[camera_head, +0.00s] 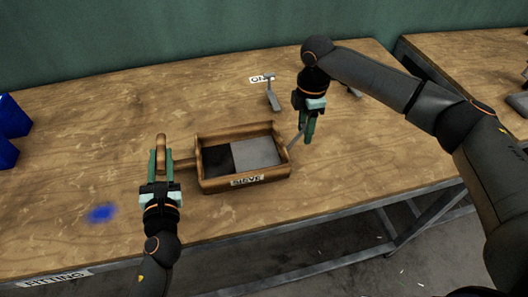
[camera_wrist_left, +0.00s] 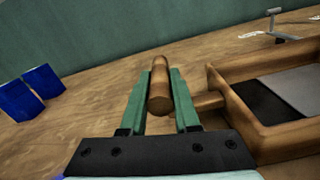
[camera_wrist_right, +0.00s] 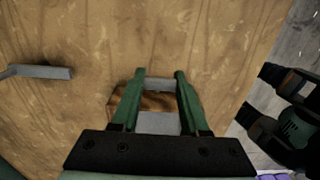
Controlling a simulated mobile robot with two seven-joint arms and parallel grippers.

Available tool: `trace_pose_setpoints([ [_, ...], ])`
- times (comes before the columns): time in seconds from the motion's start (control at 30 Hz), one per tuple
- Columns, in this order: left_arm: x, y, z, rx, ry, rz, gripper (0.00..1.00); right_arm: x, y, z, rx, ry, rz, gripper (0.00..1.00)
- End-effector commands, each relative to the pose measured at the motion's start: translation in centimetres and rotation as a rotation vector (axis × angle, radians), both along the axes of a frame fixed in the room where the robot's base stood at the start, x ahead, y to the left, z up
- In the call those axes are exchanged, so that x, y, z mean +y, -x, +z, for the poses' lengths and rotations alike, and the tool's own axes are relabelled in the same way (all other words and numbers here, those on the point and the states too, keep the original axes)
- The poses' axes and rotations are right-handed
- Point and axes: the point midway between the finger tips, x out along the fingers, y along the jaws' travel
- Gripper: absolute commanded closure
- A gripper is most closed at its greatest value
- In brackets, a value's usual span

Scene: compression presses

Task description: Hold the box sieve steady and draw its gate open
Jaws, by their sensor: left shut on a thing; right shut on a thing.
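The box sieve (camera_head: 243,181) is a shallow wooden tray labelled SIEVE, flat on the table. Its wooden cross handle (camera_wrist_left: 160,88) sticks out on the left. My left gripper (camera_head: 160,160) is shut around that handle. The gate (camera_head: 257,153) is a grey plate covering the right part of the sieve; the left part shows dark. The gate's grey pull (camera_wrist_right: 160,84) reaches past the sieve's right end. My right gripper (camera_head: 309,130) is shut on it, seen between the fingertips in the right wrist view (camera_wrist_right: 160,76). The sieve also shows in the left wrist view (camera_wrist_left: 238,108).
Blue containers (camera_head: 10,125) stand at the table's left edge. A blue patch (camera_head: 102,213) lies at the front left. A grey metal piece (camera_head: 273,97) stands behind the sieve beside a white label (camera_head: 259,79). The wooden table (camera_head: 105,110) is clear behind and left of the sieve.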

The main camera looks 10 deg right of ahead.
Motion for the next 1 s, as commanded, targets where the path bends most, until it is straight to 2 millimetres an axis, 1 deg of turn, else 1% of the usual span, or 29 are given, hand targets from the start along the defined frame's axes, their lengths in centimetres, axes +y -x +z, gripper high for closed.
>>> trace_pose_setpoints([
  [0.23,0.0,0.0,0.0,0.001,0.0,0.0,1.0,-0.2,0.0,0.0,0.002,-0.002,0.001,1.0],
  [1.0,0.2,0.0,0.0,0.001,-0.001,0.004,1.0,-2.9,0.0,0.0,-0.001,0.004,-0.005,1.0],
])
